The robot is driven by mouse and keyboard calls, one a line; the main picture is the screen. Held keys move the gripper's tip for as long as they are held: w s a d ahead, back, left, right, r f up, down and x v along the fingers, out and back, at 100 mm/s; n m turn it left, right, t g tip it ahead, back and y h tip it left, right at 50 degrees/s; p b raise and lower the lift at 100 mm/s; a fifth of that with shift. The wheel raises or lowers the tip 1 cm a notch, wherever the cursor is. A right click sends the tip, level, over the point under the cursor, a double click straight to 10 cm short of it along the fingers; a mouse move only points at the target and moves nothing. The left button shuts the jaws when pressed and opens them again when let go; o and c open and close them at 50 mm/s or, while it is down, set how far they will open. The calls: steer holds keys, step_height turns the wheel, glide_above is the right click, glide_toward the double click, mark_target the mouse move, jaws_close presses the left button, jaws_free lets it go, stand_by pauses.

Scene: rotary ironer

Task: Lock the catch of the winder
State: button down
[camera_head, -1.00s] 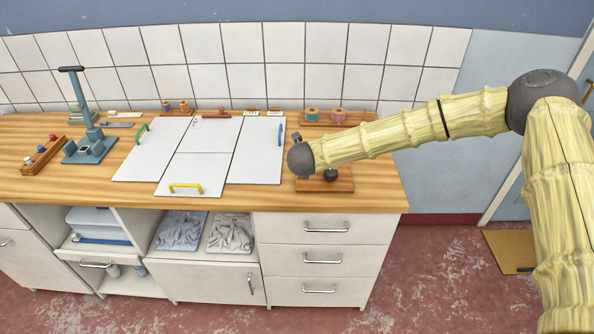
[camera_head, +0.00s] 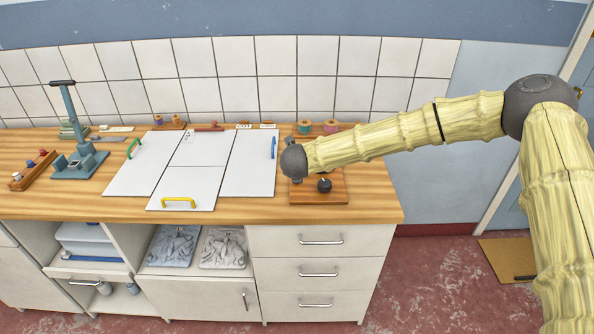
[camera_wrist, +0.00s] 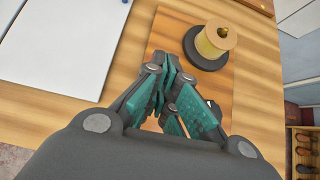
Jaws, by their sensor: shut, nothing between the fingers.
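The winder appears to be the wooden board (camera_head: 335,194) on the right of the counter. It carries a round black knob (camera_head: 324,186) near its front. In the wrist view, a spool of yellow thread (camera_wrist: 214,42) stands upright on a black disc (camera_wrist: 203,60) on the board (camera_wrist: 172,28). My gripper (camera_wrist: 170,68), with teal finger pads, is shut and empty over the left part of the board, left of and nearer than the spool. I cannot tell whether it touches anything. The catch cannot be made out; my gripper covers part of the board.
White panels (camera_head: 193,187) lie left of the board; one has a blue handle (camera_head: 273,147), another a yellow handle (camera_head: 178,203). A spool rack (camera_head: 344,128) stands behind, partly hidden by my arm. A blue press-like stand (camera_head: 76,160) is far left. Bare counter (camera_head: 375,205) lies to the right.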

steer(key=shift+r, duration=0.15)
steer(key=s+r+p, duration=0.3)
steer(key=r, duration=0.6)
steer(key=shift+s+r, duration=0.15)
steer(key=shift+s, duration=0.15)
steer(key=shift+d, duration=0.1)
steer(key=s+d+f+n+g+y, duration=0.1)
steer(key=s+d+f+n+g, duration=0.15)
steer(key=s+f+n, duration=0.8)
steer(key=s+d+f+n+g, duration=0.1)
steer(key=s+d+f+n, duration=0.2)
steer(key=s+f+n, duration=0.75)
steer(key=s+d+f+n+g, duration=0.2)
steer(key=s+d+f+n, duration=0.4)
steer(key=s, duration=0.5)
steer(key=s+d+f+n+g+h, duration=0.1)
steer(key=s+d+f+n+g, duration=0.2)
steer(key=s+d, duration=0.65)
steer(key=s+d+f+n+g, duration=0.1)
steer(key=s+d+f+n, duration=0.4)
steer(key=s, duration=0.7)
step_height(320, 180, down, 6)
steer(key=b, duration=0.6)
steer(key=shift+w+f, duration=0.2)
steer(key=shift+f, duration=0.05)
